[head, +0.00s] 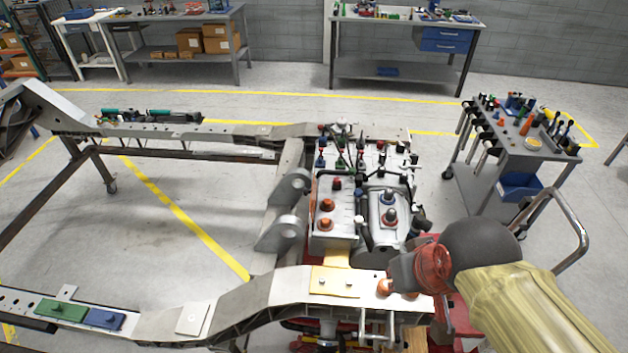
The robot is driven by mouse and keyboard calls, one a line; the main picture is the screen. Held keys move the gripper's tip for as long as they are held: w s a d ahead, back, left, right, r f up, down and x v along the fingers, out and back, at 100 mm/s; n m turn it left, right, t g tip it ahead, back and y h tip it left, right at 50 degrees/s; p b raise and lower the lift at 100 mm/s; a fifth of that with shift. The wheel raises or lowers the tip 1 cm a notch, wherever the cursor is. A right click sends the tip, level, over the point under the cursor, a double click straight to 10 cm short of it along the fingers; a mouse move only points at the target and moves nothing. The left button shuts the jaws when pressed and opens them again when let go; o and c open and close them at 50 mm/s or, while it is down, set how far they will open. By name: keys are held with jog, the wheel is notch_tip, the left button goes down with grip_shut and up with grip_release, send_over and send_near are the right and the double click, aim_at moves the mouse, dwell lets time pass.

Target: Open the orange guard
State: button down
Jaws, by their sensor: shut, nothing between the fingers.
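Several orange parts show in the head view, and I cannot tell for sure which one is the guard. A flat orange-tan plate (335,282) lies on the near chassis beam. A small orange fitting (385,287) sits to its right on the same beam. Two orange caps (327,205) stand on the grey block behind. My gripper (402,270) is at the right, low over the right end of the near beam, just beside the small orange fitting. It looks shut and empty. Its fingertips are partly hidden, and I cannot tell whether they touch anything.
The chassis frame (225,308) spans the left and middle. The grey block (335,195) carries many knobs and hoses close to my gripper. A tool cart (520,150) stands at the right. Workbenches (405,50) line the back wall. The floor between cart and benches is clear.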

jog(key=w+a+r+g+p, duration=0.2)
jog(key=w+r+g+p, duration=0.15)
jog(key=w+p, duration=0.5)
jog(key=m+h+p, duration=0.1)
jog(key=m+p, duration=1.7)
jog(key=m, duration=0.3)
send_over(313, 192)
jog(key=s, duration=0.1)
notch_tip(313, 192, down, 16)
jog(key=shift+w+a+f+g, duration=0.15)
jog(key=shift+a+f+g, duration=0.15)
jog(key=shift+f, duration=0.3)
